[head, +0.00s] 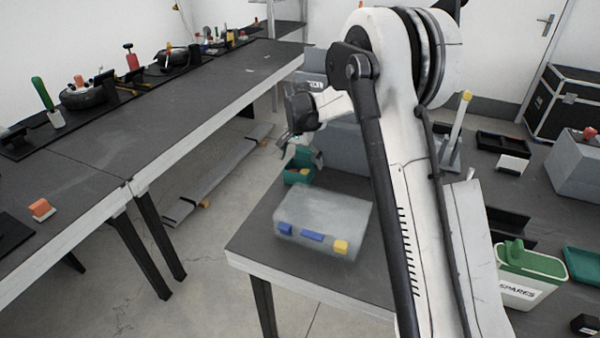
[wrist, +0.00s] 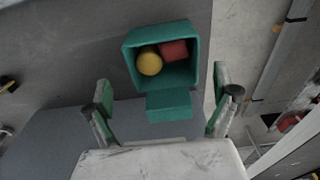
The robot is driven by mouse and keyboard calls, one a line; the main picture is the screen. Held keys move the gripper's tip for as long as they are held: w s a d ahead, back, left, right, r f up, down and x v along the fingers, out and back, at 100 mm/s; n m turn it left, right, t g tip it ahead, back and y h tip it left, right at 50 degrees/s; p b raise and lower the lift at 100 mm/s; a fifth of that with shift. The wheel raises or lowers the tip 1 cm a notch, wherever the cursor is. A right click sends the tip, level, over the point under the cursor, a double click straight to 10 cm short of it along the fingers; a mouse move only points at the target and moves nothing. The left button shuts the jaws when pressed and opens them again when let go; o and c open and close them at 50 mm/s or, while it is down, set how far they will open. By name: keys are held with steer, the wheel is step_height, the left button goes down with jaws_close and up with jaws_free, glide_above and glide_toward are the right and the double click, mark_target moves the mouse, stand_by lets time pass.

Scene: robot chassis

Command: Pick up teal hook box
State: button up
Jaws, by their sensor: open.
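The teal hook box (wrist: 150,34) is below my gripper in the wrist view, with its open top facing the camera. A yellow ball and a red block lie inside it. A flat teal tab (wrist: 168,106) sticks out from its near side. My gripper (wrist: 161,76) is open, with one green-padded finger on each side of the tab and box; nothing is held. Gaps show between the fingers and the box. In the head view, the teal box (head: 297,176) stands at the table's far left corner, and my gripper hangs near it, partly hidden by my arm.
A grey bin (head: 342,147) stands behind. A green-lidded SPARES box (head: 528,265) is at the right. The table's left edge drops to the floor.

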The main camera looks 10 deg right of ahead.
mark_target(301, 171)
steer(key=shift+w+d+f, duration=0.1)
steer(key=shift+w+f, duration=0.15)
steer(key=shift+f, duration=0.75)
steer(key=shift+w+f, duration=0.2)
steer(key=shift+f, duration=0.75)
steer(key=shift+w+d+f, duration=0.1)
steer(key=shift+w+f, duration=0.15)
steer(key=shift+f, duration=0.75)
steer(key=c, duration=1.2)
